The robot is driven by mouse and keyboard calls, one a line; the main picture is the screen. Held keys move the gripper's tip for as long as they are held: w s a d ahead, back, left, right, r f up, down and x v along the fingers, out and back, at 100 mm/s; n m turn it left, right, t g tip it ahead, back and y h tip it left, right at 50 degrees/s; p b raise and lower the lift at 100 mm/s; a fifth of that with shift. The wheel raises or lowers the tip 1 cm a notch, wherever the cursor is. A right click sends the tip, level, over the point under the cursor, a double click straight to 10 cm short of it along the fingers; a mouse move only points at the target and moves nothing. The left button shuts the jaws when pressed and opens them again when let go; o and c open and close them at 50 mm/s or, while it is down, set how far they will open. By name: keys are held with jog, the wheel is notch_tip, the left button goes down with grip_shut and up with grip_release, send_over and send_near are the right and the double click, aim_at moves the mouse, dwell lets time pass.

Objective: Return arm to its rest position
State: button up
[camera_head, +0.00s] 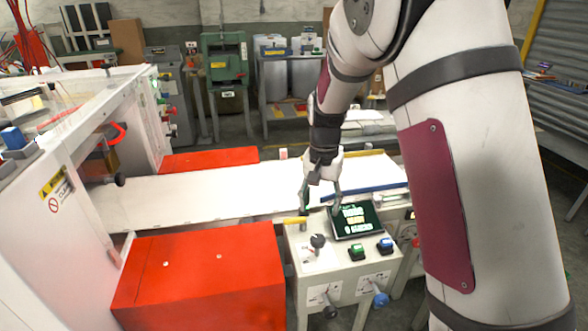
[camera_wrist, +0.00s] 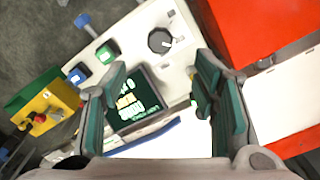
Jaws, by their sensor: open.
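My arm reaches down from the top right in the head view. My gripper (camera_head: 320,204) is open and empty, pointing down above the control box (camera_head: 299,262). One finger is near the lit screen (camera_head: 355,221) and the other is to its left. In the wrist view, the fingers of my gripper (camera_wrist: 160,78) are spread apart, with the box's panel (camera_wrist: 140,38) between and beyond them. The screen (camera_wrist: 130,106) shows beside the left finger and is partly hidden. Whether a fingertip touches the box cannot be told.
The box carries a black knob (camera_head: 318,241), a green button (camera_head: 357,252) and a blue button (camera_head: 385,244). A white conveyor bed (camera_head: 190,198) runs behind it. A red cabinet (camera_head: 200,280) stands left. Open floor lies farther back.

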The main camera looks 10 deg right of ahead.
jog(key=s+r+n+t, duration=0.1)
jog(key=s+r+n, duration=0.1)
jog(key=s+r, duration=0.7)
jog(key=s+r+n+t+p, duration=0.1)
jog(key=s+r, duration=0.3)
jog(key=s, duration=0.7)
jog(key=s+r+n+t+p, duration=0.1)
jog(key=s+r, duration=0.4)
jog(key=s, duration=0.7)
jog(key=n+t, duration=0.1)
jog(key=n, duration=0.1)
jog(key=shift+d+r+n, duration=0.2)
jog(key=shift+r+n, duration=0.1)
jog(key=shift+s+d, duration=0.1)
